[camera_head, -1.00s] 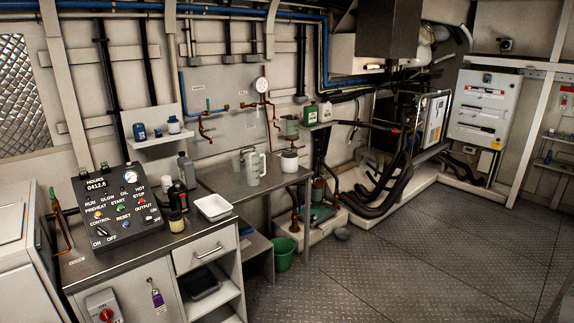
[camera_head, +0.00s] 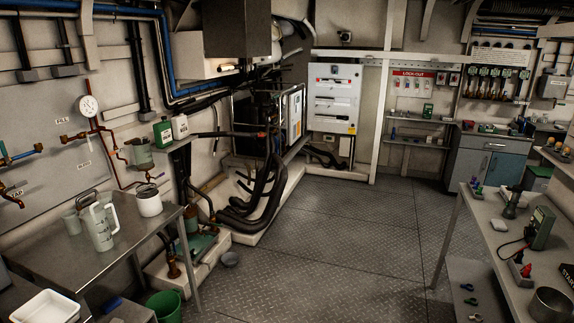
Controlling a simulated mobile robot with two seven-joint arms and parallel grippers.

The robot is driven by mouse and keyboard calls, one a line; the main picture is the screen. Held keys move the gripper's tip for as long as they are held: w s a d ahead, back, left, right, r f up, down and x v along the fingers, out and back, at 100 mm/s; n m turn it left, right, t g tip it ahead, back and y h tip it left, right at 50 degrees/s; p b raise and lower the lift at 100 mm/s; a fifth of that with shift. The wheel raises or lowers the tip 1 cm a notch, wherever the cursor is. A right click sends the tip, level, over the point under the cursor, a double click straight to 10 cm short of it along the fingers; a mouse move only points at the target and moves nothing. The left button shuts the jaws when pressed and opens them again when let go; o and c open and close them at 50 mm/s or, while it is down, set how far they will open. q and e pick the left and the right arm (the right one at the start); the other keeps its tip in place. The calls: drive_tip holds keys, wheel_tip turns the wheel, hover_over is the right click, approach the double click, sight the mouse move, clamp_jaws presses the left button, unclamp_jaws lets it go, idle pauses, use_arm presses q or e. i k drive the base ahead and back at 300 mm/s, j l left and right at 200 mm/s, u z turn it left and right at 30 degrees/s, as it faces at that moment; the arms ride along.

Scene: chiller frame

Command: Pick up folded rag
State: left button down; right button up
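I cannot pick out a folded rag with certainty in the head view. A small pale flat item (camera_head: 503,224) lies on the right workbench (camera_head: 478,215), too small to identify. A small blue item (camera_head: 112,303) lies low under the left metal table (camera_head: 130,240), also unclear. Neither of my grippers is in view.
A green bucket (camera_head: 163,306) stands on the floor. The right workbench carries a green meter (camera_head: 541,227) and a metal bowl (camera_head: 551,304). The plated floor (camera_head: 330,240) between is clear.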

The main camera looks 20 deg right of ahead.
sight(497, 225)
drive_tip(key=i+l+z, duration=0.15)
drive_tip(key=i+z, duration=0.55)
drive_tip(key=i+j+z, duration=0.1)
drive_tip(key=i+z, duration=0.45)
drive_tip(key=i, duration=0.4)
drive_tip(key=i+z, duration=0.2)
drive_tip(key=i, duration=0.35)
drive_tip(key=i+j+z, duration=0.15)
drive_tip(key=i, duration=0.4)
